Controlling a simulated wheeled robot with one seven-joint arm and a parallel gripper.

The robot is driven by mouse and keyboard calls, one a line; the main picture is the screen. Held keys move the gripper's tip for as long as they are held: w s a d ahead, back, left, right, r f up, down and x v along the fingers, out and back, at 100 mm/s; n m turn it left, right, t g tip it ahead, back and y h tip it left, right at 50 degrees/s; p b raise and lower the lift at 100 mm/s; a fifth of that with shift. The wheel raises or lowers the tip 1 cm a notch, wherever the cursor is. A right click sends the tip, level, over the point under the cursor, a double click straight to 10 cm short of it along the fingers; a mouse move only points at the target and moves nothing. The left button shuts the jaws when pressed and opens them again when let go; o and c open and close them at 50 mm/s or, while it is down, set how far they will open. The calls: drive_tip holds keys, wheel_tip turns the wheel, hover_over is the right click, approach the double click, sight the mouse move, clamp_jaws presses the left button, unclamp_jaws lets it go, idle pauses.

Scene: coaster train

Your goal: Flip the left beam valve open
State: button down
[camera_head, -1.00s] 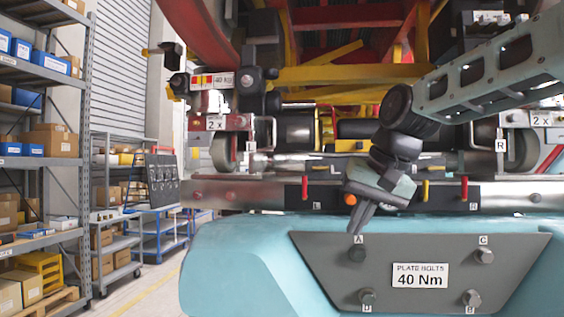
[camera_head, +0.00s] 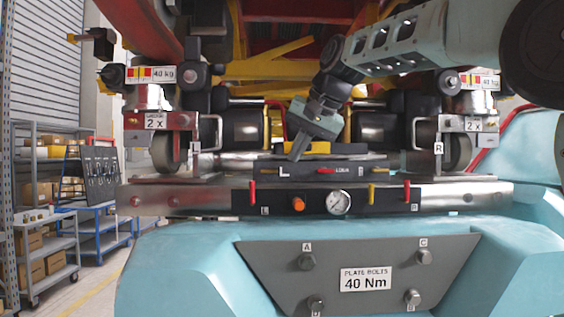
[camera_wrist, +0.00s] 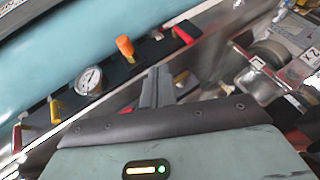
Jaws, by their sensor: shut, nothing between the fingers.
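The left beam valve is a red lever (camera_head: 252,192) standing upright by the L mark on the beam's dark front panel. It shows near the top of the wrist view (camera_wrist: 184,36), beside the orange knob (camera_wrist: 125,47). My gripper (camera_head: 295,158) is shut and empty. It points down above the beam, to the right of and higher than the left red lever in the head view. Its two fingers are together in the wrist view (camera_wrist: 156,74), below the red lever there and apart from it in the picture.
The same panel carries an orange knob (camera_head: 298,204), a round gauge (camera_head: 339,202), a yellow lever (camera_head: 371,192) and the right red lever (camera_head: 407,191). A dark raised block (camera_head: 320,170) with small levers lies behind, close to my fingers. Wheels flank it.

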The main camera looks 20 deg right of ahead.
sight(252, 192)
drive_tip(key=w+a+f+p, duration=0.4)
drive_tip(key=w+a+f, duration=0.1)
drive_tip(key=w+f, duration=0.2)
drive_tip(key=shift+a, duration=0.25)
drive_tip(key=shift+s+a+p, duration=0.1)
drive_tip(key=shift+p, duration=0.25)
drive_tip(key=shift+a+r+h, duration=0.1)
drive_tip(key=shift+h, duration=0.2)
